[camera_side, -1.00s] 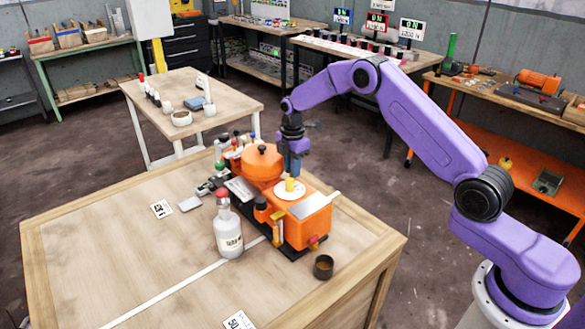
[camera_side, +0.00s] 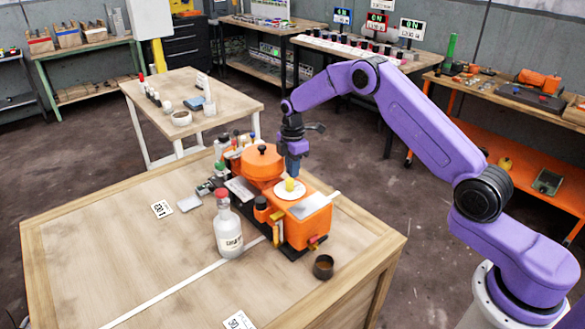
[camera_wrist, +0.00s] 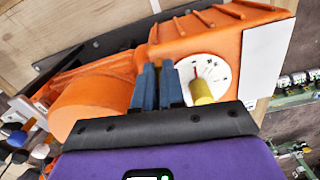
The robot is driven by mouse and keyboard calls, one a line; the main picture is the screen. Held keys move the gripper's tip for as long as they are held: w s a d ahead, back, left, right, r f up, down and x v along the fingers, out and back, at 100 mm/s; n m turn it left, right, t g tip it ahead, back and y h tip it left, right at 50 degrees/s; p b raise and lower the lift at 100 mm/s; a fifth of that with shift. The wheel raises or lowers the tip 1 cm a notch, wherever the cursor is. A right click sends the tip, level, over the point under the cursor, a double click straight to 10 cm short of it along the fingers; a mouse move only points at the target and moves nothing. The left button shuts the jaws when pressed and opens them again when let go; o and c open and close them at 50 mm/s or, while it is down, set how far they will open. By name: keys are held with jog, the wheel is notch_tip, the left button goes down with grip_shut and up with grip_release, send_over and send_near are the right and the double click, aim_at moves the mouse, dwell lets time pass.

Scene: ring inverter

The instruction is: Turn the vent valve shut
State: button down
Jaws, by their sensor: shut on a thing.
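My gripper (camera_side: 294,172) stands over the orange machine (camera_side: 310,229), between its round orange pot (camera_side: 262,163) and the white dial (camera_side: 284,194). In the wrist view its two blue fingers (camera_wrist: 159,68) point down close together, just left of the white dial plate (camera_wrist: 211,66) with its yellow knob (camera_wrist: 201,92). The fingers are shut on a small part, which I take to be the vent valve. They hide that part almost fully, so its turn position cannot be seen. The yellow knob is beside the fingers, outside their grip.
A clear bottle with a red cap (camera_side: 228,228) stands left of the machine, and a dark cup (camera_side: 323,267) stands at its front right. Several small bottles crowd the machine's back left. The table's left half (camera_side: 100,250) is mostly free.

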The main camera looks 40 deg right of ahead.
jog(key=m, duration=0.9)
jog(key=shift+m, duration=0.4)
jog(key=m, duration=0.6)
jog(key=shift+m, duration=0.3)
jog(key=c, duration=1.5)
grip_release()
notch_tip(320, 180, up, 18)
jog(key=shift+f, duration=0.25)
